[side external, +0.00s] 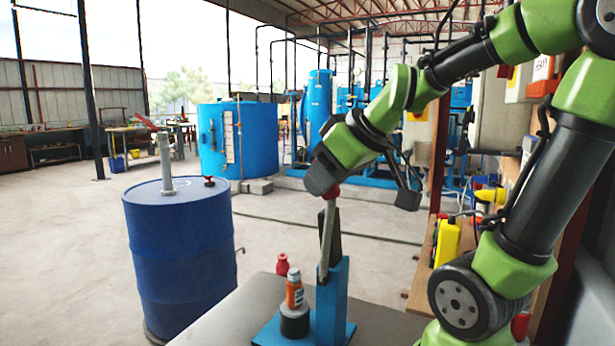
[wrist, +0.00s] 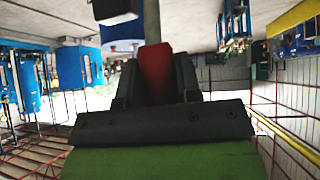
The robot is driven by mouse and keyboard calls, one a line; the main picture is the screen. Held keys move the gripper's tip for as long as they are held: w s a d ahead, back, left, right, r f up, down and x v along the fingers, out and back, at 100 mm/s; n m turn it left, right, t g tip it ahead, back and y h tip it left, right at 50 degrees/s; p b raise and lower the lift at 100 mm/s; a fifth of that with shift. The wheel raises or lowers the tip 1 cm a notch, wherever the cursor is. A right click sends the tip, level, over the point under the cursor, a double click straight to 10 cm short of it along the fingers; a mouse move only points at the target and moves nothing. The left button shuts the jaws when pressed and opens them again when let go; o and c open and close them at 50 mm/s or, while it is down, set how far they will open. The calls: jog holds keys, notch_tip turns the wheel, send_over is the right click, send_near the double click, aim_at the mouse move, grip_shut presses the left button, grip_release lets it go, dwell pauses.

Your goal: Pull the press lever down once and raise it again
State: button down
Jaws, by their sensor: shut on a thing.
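The press (side external: 333,290) is blue and stands on the grey table. Its metal lever (side external: 327,235) points nearly straight up from the press, with a red knob (side external: 331,192) at its top end. My gripper (side external: 327,187) is at the top of the lever, shut on the red knob. In the wrist view the red knob (wrist: 155,72) sits between the two dark fingers. A small bottle with an orange body (side external: 294,292) stands on a dark round support at the press's base. The fingertips are partly hidden in the side view.
A blue drum (side external: 180,260) stands left of the grey table (side external: 235,318). A yellow object (side external: 446,243) is on a wooden shelf at right. The air left of the lever is clear.

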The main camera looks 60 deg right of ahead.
jog(key=shift+s+t, duration=0.3)
jog(key=shift+s, duration=0.15)
jog(key=c, duration=0.8)
grip_release()
jog(key=v, duration=0.7)
jog(key=shift+s+r, duration=0.15)
jog(key=shift+s, duration=0.05)
